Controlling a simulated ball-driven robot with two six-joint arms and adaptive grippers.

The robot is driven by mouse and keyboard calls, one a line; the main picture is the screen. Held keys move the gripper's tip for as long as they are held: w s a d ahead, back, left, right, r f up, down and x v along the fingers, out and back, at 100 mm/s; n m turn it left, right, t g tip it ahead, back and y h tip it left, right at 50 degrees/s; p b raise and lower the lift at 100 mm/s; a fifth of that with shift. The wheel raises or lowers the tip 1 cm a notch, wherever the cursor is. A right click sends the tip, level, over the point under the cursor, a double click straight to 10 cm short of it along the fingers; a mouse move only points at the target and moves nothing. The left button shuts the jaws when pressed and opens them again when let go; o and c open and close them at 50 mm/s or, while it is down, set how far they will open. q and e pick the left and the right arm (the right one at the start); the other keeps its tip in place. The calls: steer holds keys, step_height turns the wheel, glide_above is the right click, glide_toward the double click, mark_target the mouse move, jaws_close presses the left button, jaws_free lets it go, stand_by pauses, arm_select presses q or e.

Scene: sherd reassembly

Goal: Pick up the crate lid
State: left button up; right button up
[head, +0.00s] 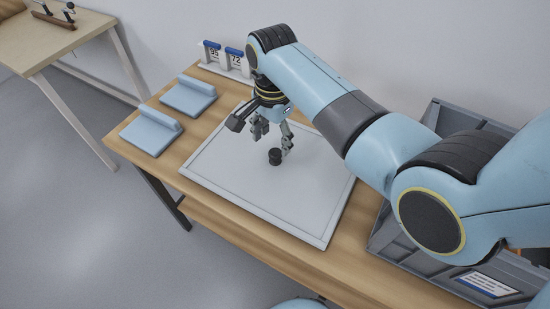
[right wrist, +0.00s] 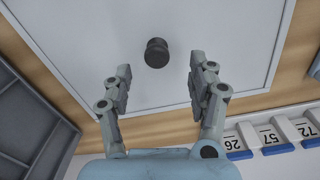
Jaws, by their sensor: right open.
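The crate lid (head: 240,185) is a flat light-grey panel with a thin border line and a black round knob (head: 275,156) near its middle. It lies on the wooden table. In the right wrist view the lid (right wrist: 215,25) fills much of the picture, and its knob (right wrist: 157,53) shows ahead of the fingers. My right gripper (head: 272,136) is above the lid, close to the knob. In the right wrist view its fingers (right wrist: 158,72) are spread apart with nothing between them. Whether they touch the lid cannot be told. My left gripper is not in view.
A grey crate (head: 385,240) stands at the right, partly hidden by my right arm. Two light-blue rests (head: 150,133) (head: 188,97) lie at the table's left. Numbered tags (head: 212,52) stand at the back; they also show in the wrist view (right wrist: 272,138). Another table (head: 45,40) is at the far left.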

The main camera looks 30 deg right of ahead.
mark_target(276, 151)
steer(key=shift+f, duration=0.4)
steer(key=f, duration=0.4)
steer(key=shift+s+d+f, duration=0.1)
steer(key=shift+d+f, duration=0.15)
steer(key=shift+d, duration=0.05)
steer(key=shift+f+b, duration=0.3)
steer(key=shift+f, duration=0.05)
steer(key=shift+c, duration=0.4)
steer(key=c, duration=0.4)
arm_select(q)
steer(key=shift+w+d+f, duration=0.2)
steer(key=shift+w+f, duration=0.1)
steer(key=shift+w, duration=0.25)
arm_select(e)
jaws_close()
